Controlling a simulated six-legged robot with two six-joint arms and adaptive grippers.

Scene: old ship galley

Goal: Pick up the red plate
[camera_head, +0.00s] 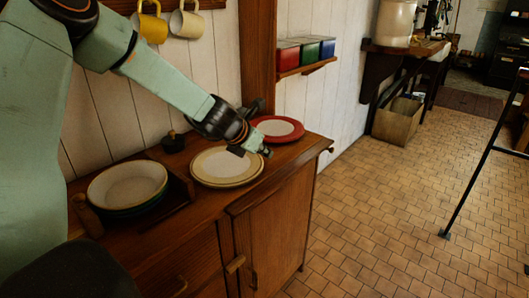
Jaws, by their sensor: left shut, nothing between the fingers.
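The red plate (290,135) has a red rim and a pale centre. It lies on the wooden cabinet top (205,203), near its far right end. My left arm comes in from the upper left. My left gripper (266,152) is shut and empty at the left near edge of the red plate, in front of it in the picture. I cannot tell whether it touches the plate. A cream plate (228,177) lies just below and left of the gripper. My right gripper is not in view.
A small dark lidded pot (173,141) stands near the wall. A shelf (308,67) holds red, green and blue tins above the red plate.

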